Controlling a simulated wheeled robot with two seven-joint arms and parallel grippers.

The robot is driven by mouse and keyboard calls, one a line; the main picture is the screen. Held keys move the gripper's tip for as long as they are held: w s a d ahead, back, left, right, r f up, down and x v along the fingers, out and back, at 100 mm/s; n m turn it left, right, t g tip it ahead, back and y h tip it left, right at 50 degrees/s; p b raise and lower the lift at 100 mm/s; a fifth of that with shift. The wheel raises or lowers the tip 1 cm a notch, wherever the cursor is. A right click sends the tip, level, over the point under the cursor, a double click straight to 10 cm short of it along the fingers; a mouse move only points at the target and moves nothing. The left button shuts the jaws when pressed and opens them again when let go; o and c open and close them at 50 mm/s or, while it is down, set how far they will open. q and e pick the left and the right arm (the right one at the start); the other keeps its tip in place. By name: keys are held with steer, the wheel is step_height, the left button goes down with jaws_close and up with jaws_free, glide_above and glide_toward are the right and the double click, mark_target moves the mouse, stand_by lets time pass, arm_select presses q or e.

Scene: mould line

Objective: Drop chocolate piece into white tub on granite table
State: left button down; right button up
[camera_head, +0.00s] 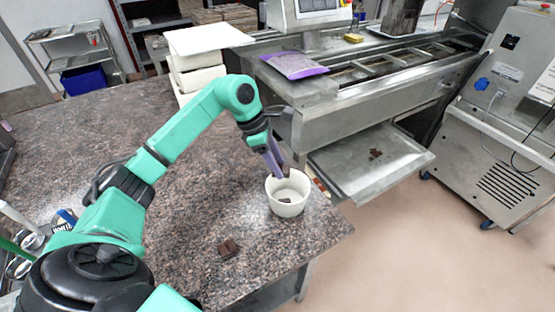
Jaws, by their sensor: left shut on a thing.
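The white tub (288,207) stands upright near the right corner of the granite table (190,205). A small dark piece (286,200) shows inside it, low down. My left gripper (279,173) points down at the tub's back rim, with its purple fingers over the opening. It is shut on a chocolate piece, which the fingers mostly hide. Another chocolate piece (229,248) lies on the granite in front of the tub, to the left. My right gripper is out of view.
White stacked tubs (196,78) stand behind the arm at the table's back edge. A steel machine (345,105) with a pull-out tray (350,180) holding dark bits stands to the right. A purple bag (295,65) lies on it. Metal cups (30,242) stand at the left.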

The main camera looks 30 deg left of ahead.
arm_select(q)
steer(key=shift+r, duration=0.1)
steer(key=shift+s+d+r, duration=0.1)
steer(key=shift+d, duration=0.05)
steer(key=shift+c, duration=1.4)
jaws_free()
steer(key=shift+s+d+r, duration=0.1)
steer(key=shift+s, duration=0.15)
steer(key=shift+a+r, duration=0.25)
steer(key=b+v, duration=0.2)
steer(key=v, duration=1.2)
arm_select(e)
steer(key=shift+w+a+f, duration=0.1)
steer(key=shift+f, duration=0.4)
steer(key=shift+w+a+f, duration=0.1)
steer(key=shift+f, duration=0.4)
arm_select(q)
steer(key=shift+d, duration=0.15)
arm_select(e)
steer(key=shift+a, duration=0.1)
